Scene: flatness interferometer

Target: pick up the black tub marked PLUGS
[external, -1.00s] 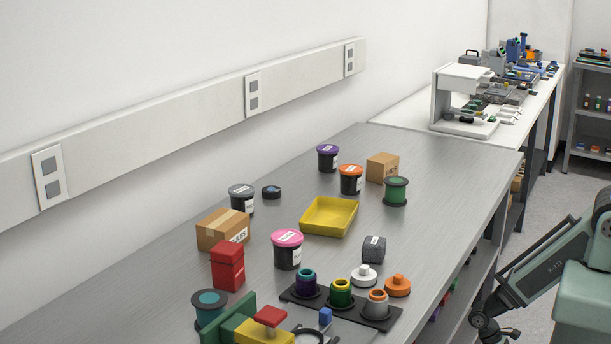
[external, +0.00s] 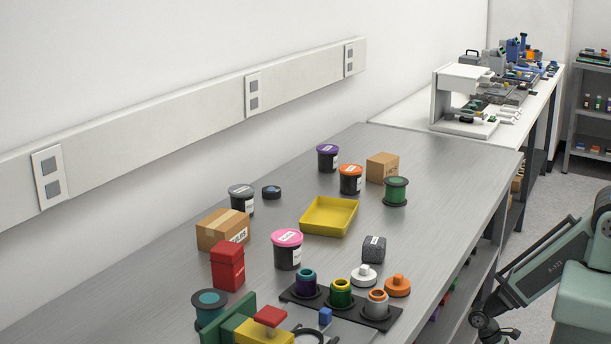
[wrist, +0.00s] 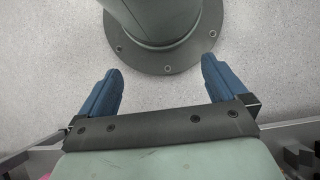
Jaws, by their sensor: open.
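Several black tubs with white labels stand on the grey bench in the external view. One has a pink lid (external: 287,250), one a grey lid (external: 241,201), one an orange lid (external: 350,180) and one a purple lid (external: 327,158). The label print is too small to tell which one reads PLUGS. My gripper (wrist: 160,70) is open and empty in the wrist view, its two blue fingers apart above the grey floor and my base. My arm is low at the right of the bench in the external view, away from the tubs.
A yellow tray (external: 329,217) sits mid-bench. Cardboard boxes (external: 222,230), a red container (external: 228,265), a green spool (external: 396,191) and a black holder with coloured rings (external: 340,302) surround the tubs. The bench (external: 440,160) is bare toward its far right.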

